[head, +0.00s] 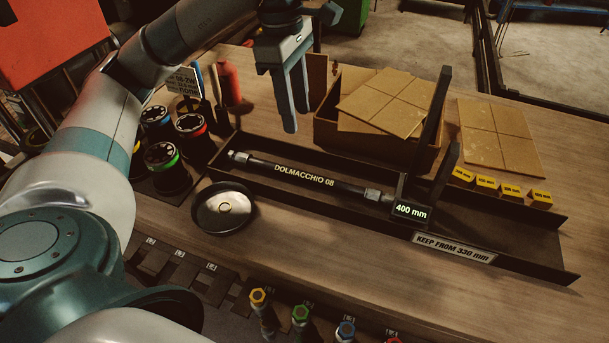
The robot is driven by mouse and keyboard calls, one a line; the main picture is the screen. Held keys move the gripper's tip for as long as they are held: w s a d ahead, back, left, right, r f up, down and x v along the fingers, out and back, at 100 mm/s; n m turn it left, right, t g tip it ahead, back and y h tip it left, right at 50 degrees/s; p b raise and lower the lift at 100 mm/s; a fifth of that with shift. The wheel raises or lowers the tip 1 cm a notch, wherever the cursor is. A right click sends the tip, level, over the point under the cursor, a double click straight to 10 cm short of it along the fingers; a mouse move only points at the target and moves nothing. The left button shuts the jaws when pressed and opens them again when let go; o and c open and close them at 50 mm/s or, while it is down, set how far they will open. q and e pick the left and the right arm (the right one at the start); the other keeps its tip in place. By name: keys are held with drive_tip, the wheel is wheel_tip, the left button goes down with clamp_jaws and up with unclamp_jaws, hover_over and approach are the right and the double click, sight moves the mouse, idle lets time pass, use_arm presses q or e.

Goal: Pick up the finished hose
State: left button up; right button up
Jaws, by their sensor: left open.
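The finished hose (309,178) is black, with the print "DOLMACCHIO 08" and a metal fitting at each end. It lies in a long dark measuring trough (480,252) on the bench. Its right end is beside a small display reading "400 mm" (411,210). My left gripper (291,104) is open and empty, fingers pointing down, above and behind the hose in the picture. It does not touch the hose. My right gripper is not in view.
A cardboard box (338,137) with brown sheets stands behind the trough. A round metal dish (223,208) sits in front of its left end. Dark pots with coloured rings (167,168) and a red bottle (229,82) stand left. Two dark uprights (434,120) rise by the display.

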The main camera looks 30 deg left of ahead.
use_arm(q)
drive_tip(key=p, duration=0.2)
hover_over(302, 174)
wheel_tip(302, 174, down, 8)
drive_tip(key=shift+a+f, duration=0.1)
drive_tip(key=shift+f, duration=0.1)
wheel_tip(302, 174, down, 2)
drive_tip(key=shift+p, duration=0.35)
drive_tip(key=shift+f, duration=0.4)
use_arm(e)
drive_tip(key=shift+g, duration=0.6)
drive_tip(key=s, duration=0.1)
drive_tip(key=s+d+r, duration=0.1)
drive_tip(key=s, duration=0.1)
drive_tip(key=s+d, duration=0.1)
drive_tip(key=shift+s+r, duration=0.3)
